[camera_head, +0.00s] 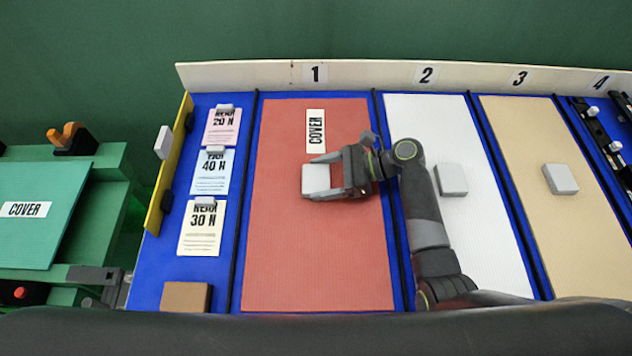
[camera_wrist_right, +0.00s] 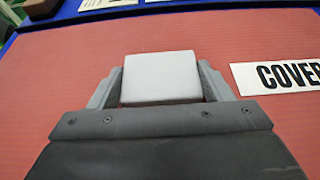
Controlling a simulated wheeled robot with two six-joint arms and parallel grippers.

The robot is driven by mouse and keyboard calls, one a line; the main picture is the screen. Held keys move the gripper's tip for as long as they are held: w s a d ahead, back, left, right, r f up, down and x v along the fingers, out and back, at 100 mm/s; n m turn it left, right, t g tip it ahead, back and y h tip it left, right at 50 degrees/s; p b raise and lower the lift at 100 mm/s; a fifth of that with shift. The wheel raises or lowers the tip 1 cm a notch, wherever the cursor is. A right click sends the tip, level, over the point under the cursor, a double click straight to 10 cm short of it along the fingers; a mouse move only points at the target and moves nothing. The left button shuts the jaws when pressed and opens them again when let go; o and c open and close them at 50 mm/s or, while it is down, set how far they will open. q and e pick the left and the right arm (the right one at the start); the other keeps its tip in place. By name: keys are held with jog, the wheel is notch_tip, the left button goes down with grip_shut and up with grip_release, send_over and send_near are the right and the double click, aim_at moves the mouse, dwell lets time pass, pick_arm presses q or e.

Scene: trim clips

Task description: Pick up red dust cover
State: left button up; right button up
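The red dust cover (camera_head: 320,255) is a large flat panel in bay 1 with a white "COVER" label and a pale grey block as its handle (camera_head: 316,179). My right gripper (camera_head: 320,177) reaches in from the right with one finger on each side of this block. In the right wrist view the gripper (camera_wrist_right: 162,85) has its fingers flush against both sides of the block (camera_wrist_right: 160,77). The cover (camera_wrist_right: 270,130) appears to lie flat in its bay.
A white cover (camera_head: 475,215) and a tan cover (camera_head: 530,170), each with a grey block, lie to the right. Paper cards (camera_head: 201,235) and a brown block (camera_head: 186,297) are on the left. A white back board (camera_head: 400,74) runs behind. A green cover (camera_head: 40,225) lies far left.

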jog(key=c, duration=0.5)
jog(key=shift+r, duration=0.1)
